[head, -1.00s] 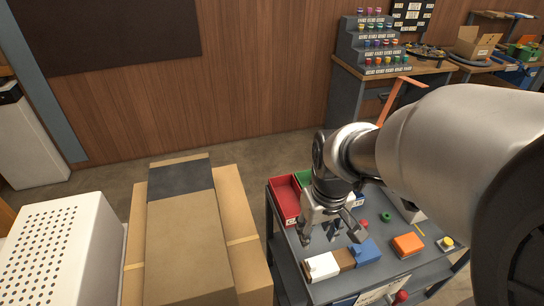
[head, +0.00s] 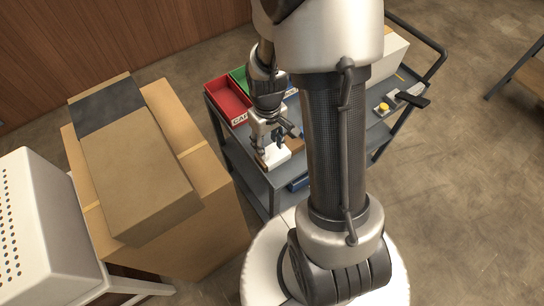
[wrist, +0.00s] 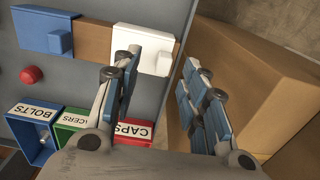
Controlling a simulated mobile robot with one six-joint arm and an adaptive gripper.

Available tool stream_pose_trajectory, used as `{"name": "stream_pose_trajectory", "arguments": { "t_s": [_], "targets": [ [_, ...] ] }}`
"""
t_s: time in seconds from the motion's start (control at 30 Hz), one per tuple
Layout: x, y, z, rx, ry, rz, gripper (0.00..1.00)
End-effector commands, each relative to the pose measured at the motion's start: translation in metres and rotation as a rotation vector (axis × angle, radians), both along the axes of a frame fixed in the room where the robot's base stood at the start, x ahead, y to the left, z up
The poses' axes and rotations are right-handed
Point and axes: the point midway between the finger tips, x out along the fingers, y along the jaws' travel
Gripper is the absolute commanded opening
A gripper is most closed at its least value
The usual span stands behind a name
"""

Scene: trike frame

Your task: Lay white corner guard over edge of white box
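A small white piece with a raised tab, which looks like the white corner guard (head: 275,158), sits on the end of a brown strip on the cart. It also shows in the wrist view (wrist: 148,42). My gripper (head: 268,143) is over this end of the strip, fingers pointing down. In the wrist view my gripper (wrist: 161,62) is open with nothing between its pads; the left finger overlaps the white piece in the picture and the right finger is beyond its end. Contact cannot be told. A large white perforated box (head: 40,225), likely the white box, stands at the left.
The brown strip (wrist: 92,42) also carries a blue piece (wrist: 45,32). Red (head: 228,100) and green (head: 238,76) bins sit at the cart's back. Cardboard boxes (head: 140,165) stand between cart and white box. Another white block (head: 392,52) is on the cart.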

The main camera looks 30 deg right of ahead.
Motion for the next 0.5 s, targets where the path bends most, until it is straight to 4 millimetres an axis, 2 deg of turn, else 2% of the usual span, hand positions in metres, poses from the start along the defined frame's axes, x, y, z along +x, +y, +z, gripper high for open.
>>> {"name": "stream_pose_trajectory", "arguments": {
  "t_s": [0.27,0.5],
  "targets": [
    [0.000,0.002,-0.017,0.000,0.001,0.001,0.40],
    [0.001,0.008,-0.054,0.000,0.002,0.000,0.40]
  ]
}}
